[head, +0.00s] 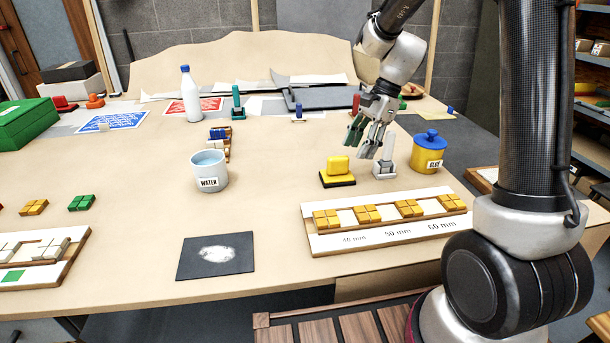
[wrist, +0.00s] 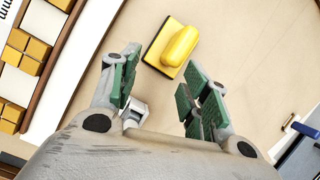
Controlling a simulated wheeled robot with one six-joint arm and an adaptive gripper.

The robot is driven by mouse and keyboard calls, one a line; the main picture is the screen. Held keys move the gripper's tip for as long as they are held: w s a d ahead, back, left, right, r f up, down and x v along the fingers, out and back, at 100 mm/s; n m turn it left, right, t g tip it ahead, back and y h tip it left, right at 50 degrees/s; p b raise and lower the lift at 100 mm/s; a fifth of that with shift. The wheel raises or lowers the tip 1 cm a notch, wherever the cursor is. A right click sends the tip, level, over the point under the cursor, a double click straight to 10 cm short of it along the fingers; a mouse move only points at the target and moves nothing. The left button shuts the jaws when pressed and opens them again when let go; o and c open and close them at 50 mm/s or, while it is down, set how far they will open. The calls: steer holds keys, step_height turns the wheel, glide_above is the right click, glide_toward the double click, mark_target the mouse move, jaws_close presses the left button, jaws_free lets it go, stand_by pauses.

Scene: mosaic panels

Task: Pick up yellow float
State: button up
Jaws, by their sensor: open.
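The yellow float (head: 338,167) has a yellow handle over a yellow plate with a dark underside. It lies flat on the table in front of my gripper. In the wrist view the float (wrist: 178,45) is beyond the fingertips, roughly ahead of the gap between them. My gripper (head: 366,147) is open and empty, held above the table to the right of the float. In the wrist view the green-padded fingers of my gripper (wrist: 155,80) are spread apart, and they do not touch the float.
A grey-white upright tool (head: 384,168) stands close under my gripper. A yellow glue pot (head: 427,158) with a blue lid stands to the right. A tray of yellow tiles (head: 325,240) lies nearer the front. A water cup (head: 209,172) stands left. Table between cup and float is clear.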

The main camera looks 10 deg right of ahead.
mark_target(341, 156)
steer(key=shift+w+a+r+m, duration=0.55)
steer(key=shift+a+m, duration=0.2)
steer(key=shift+m, duration=0.15)
steer(key=shift+a+f+m, duration=0.2)
steer(key=shift+m, duration=0.7)
steer(key=x, duration=0.7)
steer(key=shift+w+a+f, duration=0.1)
steer(key=shift+w+a, duration=0.05)
steer(key=shift+a, duration=0.3)
jaws_close()
